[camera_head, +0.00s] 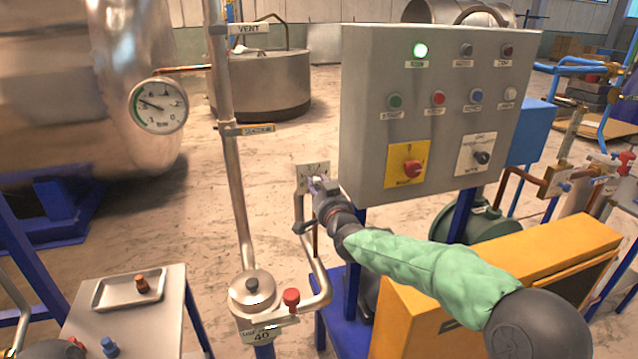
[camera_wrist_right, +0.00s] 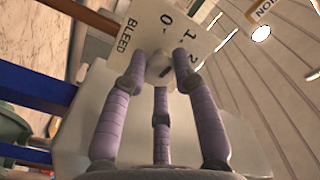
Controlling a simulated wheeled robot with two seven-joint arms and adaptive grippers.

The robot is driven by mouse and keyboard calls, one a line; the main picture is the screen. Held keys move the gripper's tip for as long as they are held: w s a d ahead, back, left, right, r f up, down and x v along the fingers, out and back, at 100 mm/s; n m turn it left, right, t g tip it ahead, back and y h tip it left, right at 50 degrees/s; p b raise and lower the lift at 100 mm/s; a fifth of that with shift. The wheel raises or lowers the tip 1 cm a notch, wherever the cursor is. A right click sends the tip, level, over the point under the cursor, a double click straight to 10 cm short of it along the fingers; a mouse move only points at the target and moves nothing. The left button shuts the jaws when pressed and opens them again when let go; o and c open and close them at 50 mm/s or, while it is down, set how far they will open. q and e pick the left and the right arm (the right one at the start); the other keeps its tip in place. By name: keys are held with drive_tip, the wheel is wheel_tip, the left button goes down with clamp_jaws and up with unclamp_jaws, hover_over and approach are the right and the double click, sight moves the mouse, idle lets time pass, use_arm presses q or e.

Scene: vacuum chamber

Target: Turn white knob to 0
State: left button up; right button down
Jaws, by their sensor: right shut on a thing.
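The white knob (camera_wrist_right: 160,68) sits on a pale plate (camera_wrist_right: 150,27) lettered BLEED, with the numbers 0, 1 and 2 around the knob. A short dark mark shows on the knob, but I cannot tell surely which number it points to. My right gripper (camera_wrist_right: 162,80) is shut on the knob, with its three purple-grey fingers around it. In the head view the plate (camera_head: 312,172) stands left of the control cabinet, and my right gripper (camera_head: 318,184) reaches it from the right and covers most of the knob. My left gripper is not clearly in view.
The grey control cabinet (camera_head: 372,110) with buttons and a red switch stands right of the plate. A steel pipe (camera_head: 238,190) rises at left, with a red-handled valve (camera_head: 291,298) below. A small table with a tray (camera_head: 115,295) is at bottom left; a yellow box (camera_head: 550,262) is at right.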

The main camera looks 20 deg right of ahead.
drive_tip(key=n, duration=0.2)
drive_tip(key=n+p, duration=0.1)
drive_tip(key=n, duration=0.2)
drive_tip(key=shift+a+f+p, duration=0.15)
drive_tip(key=shift+f+p, duration=0.15)
drive_tip(key=shift+f, duration=0.1)
drive_tip(key=shift+f+n, duration=0.25)
drive_tip(key=shift+n, duration=0.05)
drive_tip(key=c, duration=1)
unclamp_jaws()
drive_tip(key=shift+r, duration=0.25)
drive_tip(key=shift+s+r, duration=0.1)
drive_tip(key=shift+s, duration=0.1)
drive_tip(key=s, duration=1.1)
drive_tip(key=shift+s+d, duration=0.3)
